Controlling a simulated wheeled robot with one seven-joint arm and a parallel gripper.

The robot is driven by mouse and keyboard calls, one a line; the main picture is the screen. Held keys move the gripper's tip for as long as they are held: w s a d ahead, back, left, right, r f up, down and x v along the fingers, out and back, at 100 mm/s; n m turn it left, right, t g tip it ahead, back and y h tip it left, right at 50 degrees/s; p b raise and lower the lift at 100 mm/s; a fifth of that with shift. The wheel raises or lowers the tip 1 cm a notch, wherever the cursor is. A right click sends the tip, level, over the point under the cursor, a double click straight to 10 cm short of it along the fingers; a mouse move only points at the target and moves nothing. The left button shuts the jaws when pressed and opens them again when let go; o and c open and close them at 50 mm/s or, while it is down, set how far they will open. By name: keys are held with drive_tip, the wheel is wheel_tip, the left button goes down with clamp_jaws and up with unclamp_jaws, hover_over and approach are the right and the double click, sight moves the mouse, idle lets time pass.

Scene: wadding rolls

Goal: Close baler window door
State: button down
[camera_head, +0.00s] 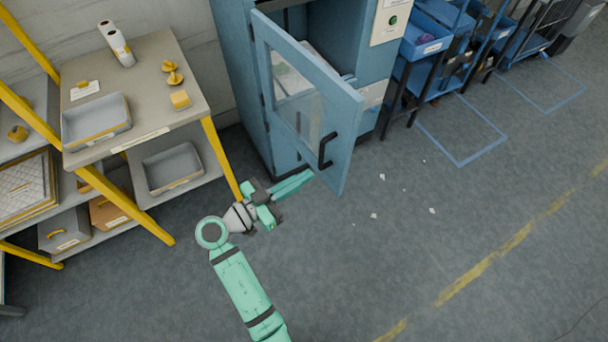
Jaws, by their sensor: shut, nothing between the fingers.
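The baler (232,75) is a tall blue cabinet at the upper middle of the head view. Its window door (343,100) is hinged on the left and stands open, swung out toward me. The door has a clear pane (292,85) and a black bar handle (325,151) near its free edge. My gripper (308,174) is shut and empty, low by the door's lower edge, left of and below the handle. I cannot tell whether its tips touch the door. The door hides part of the baler's opening.
A shelf table (150,85) with yellow legs, trays and rolls stands to the left, close to my arm. Blue bin racks (428,50) stand right of the baler. Small white scraps (374,215) lie on the floor. Floor at the lower right is clear.

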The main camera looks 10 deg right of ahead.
sight(346, 152)
drive_tip(key=x, duration=1.1)
drive_tip(key=shift+w+d, duration=0.1)
drive_tip(key=shift+d, duration=0.05)
